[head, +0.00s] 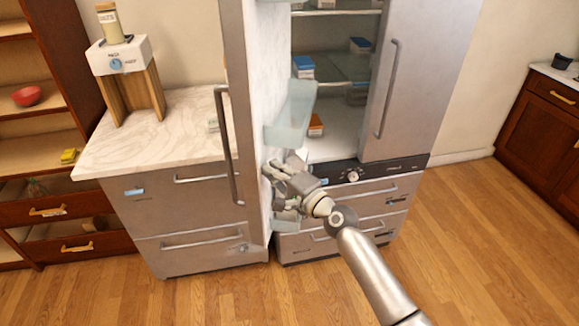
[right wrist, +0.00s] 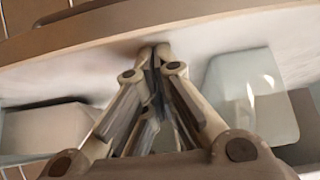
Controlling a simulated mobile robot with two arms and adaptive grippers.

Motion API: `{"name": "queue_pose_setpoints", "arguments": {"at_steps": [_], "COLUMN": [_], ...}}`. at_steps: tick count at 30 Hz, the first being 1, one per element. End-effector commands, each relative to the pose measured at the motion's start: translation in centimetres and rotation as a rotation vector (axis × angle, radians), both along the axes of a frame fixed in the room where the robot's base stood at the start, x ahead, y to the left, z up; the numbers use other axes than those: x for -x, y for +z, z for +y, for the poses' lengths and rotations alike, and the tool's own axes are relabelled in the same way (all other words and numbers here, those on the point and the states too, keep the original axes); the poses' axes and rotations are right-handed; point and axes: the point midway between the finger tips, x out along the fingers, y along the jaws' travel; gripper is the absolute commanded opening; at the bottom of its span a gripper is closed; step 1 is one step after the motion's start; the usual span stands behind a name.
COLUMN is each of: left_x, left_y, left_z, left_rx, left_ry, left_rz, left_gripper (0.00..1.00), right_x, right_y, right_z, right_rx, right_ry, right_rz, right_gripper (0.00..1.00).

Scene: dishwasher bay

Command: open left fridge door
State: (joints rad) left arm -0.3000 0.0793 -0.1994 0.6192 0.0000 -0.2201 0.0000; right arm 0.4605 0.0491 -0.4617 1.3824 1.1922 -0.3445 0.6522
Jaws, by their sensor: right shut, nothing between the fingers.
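The left fridge door (head: 238,75) stands swung out from the fridge, its edge toward me and its inner white side facing right. Its long vertical handle (head: 227,145) is on the left, outer face. The right fridge door (head: 412,80) is closed and has its own handle (head: 387,90). My right gripper (head: 272,168) is at the inner side of the left door, by its clear door bins (head: 291,115). In the right wrist view its fingers (right wrist: 155,52) are shut, empty, tips at the pale inner door surface (right wrist: 190,42). I cannot tell if they touch. My left gripper is not in view.
Shelves inside the fridge hold small boxes (head: 303,65). Left of the door is a marble-topped counter (head: 165,125) with a dispenser (head: 118,55). A wooden shelf unit (head: 28,75) stands far left. Wood floor (head: 470,230) to the right is clear.

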Motion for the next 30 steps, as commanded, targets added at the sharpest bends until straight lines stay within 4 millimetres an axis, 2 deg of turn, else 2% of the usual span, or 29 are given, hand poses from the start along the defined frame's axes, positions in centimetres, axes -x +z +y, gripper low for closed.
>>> {"name": "queue_pose_setpoints", "arguments": {"at_steps": [4, 12, 30], "left_x": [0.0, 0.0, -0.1], "left_y": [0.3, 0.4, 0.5], "left_z": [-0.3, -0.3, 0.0], "left_rx": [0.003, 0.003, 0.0], "left_ry": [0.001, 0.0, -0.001], "left_rz": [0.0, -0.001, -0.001], "left_gripper": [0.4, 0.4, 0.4], "right_x": [0.0, -0.1, -0.2], "right_y": [0.1, 0.1, 0.0], "right_z": [1.7, 3.4, 3.8], "right_rx": [-0.002, -0.001, -0.001], "right_ry": [0.001, 0.0, -0.001], "right_rz": [0.001, 0.0, -0.001], "right_gripper": [0.0, 0.0, 0.0]}}
